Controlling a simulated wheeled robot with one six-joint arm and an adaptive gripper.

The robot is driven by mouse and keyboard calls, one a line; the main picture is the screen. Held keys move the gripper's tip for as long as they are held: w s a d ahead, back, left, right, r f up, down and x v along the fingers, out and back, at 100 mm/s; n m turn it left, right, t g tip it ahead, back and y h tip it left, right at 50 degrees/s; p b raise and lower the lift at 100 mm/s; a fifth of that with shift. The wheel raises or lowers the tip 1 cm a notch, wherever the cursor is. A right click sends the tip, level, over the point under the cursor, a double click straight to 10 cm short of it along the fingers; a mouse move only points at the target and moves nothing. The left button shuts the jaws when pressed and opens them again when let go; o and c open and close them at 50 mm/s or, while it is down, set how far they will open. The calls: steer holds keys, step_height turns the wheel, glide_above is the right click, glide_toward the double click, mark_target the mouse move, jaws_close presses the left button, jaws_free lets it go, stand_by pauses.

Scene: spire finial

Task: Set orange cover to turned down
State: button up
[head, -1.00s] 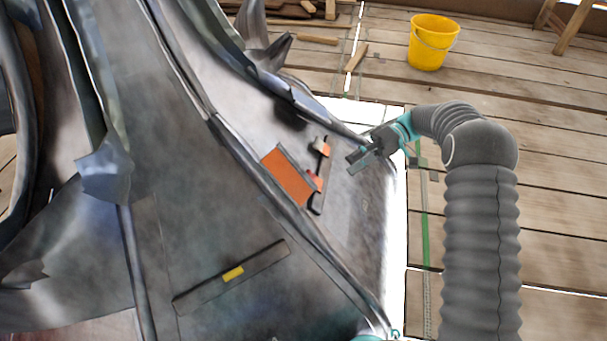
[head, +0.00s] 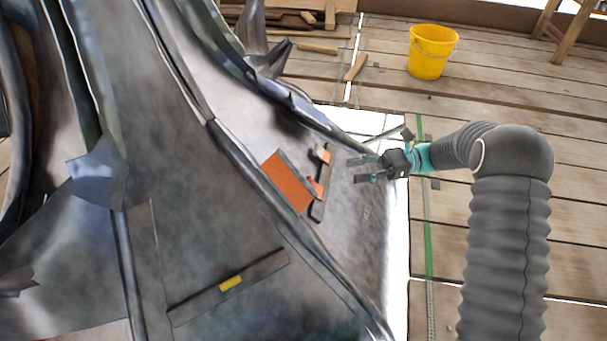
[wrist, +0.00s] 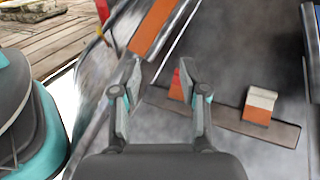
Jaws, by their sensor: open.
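The orange cover (head: 287,182) is a flat orange rectangle with a grey edge on the grey metal spire surface. In the wrist view the orange cover (wrist: 154,27) shows as a narrow slanted band at the top; its exact tilt is hard to tell. Beside it runs a dark strip (head: 325,180) bearing a red piece (head: 315,186) and an orange-and-white block (head: 322,155). The block (wrist: 259,105) is right of the fingers in the wrist view, and the red piece (wrist: 176,84) is partly hidden behind the right finger. My gripper (head: 354,170) is open and empty, right of the strip, apart from the cover.
A dark bar with a yellow mark (head: 230,284) lies on the spire at lower left. Raised metal ridges (head: 212,125) run along the spire. A yellow bucket (head: 430,55) stands on the plank floor at the back. The floor at right is mostly clear.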

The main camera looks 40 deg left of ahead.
mark_target(290, 182)
steer(key=s+a+m, duration=0.4)
steer(key=a, duration=0.1)
steer(key=s+a+m+b, duration=0.1)
steer(key=s+a+m, duration=0.3)
steer(key=s+a, duration=0.1)
steer(key=shift+s+a+f+y, duration=0.1)
steer(key=shift+s+a+y, duration=0.05)
steer(key=shift+s+y, duration=0.15)
stand_by(0.5)
jaws_close()
